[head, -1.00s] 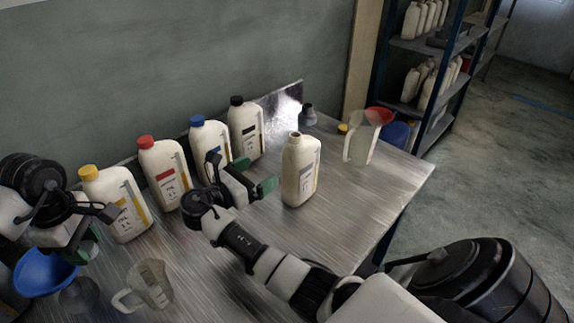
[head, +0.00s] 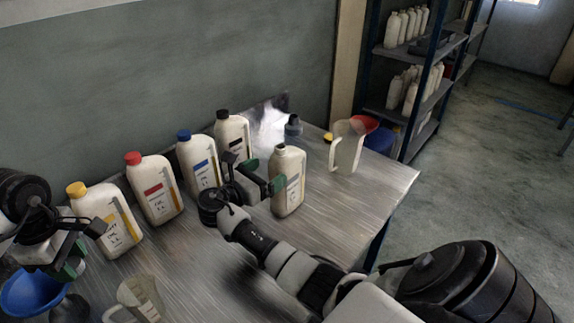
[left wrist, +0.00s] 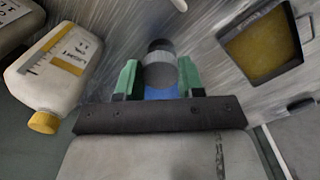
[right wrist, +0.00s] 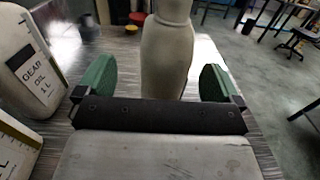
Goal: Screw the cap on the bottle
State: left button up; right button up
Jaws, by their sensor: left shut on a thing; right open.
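An uncapped white bottle (head: 288,183) stands upright on the metal table. My right gripper (head: 263,176) is open at its left side; in the right wrist view the bottle (right wrist: 168,58) stands between the spread green fingers. A small yellow cap-like piece (head: 328,137) lies on the table near the clear jug. My left gripper (head: 75,258) is at the far left, by the blue funnel (head: 28,294). In the left wrist view its fingers close on a blue part (left wrist: 161,92), apparently the funnel, with a grey cylinder (left wrist: 159,66) beyond. The bottle's base is hidden there.
Bottles with yellow (head: 108,217), red (head: 154,188), blue (head: 198,160) and black (head: 232,135) caps line the wall. A clear jug (head: 347,147) stands behind the open bottle; another (head: 138,300) is at the front left. The table's right part is clear.

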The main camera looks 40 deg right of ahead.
aim_at(281, 162)
pick_arm(q)
jog(key=shift+r, duration=0.15)
pick_arm(e)
jog(key=shift+s+d+r, duration=0.1)
jog(key=shift+d+r, duration=0.05)
jog(key=shift+d, duration=0.1)
pick_arm(q)
jog(key=shift+r+p, duration=0.6)
jog(key=shift+p, duration=0.15)
pick_arm(e)
jog(key=d, duration=0.4)
jog(key=shift+s+d+r, duration=0.15)
jog(key=shift+d+r, duration=0.05)
jog(key=shift+d, duration=0.2)
grip_shut()
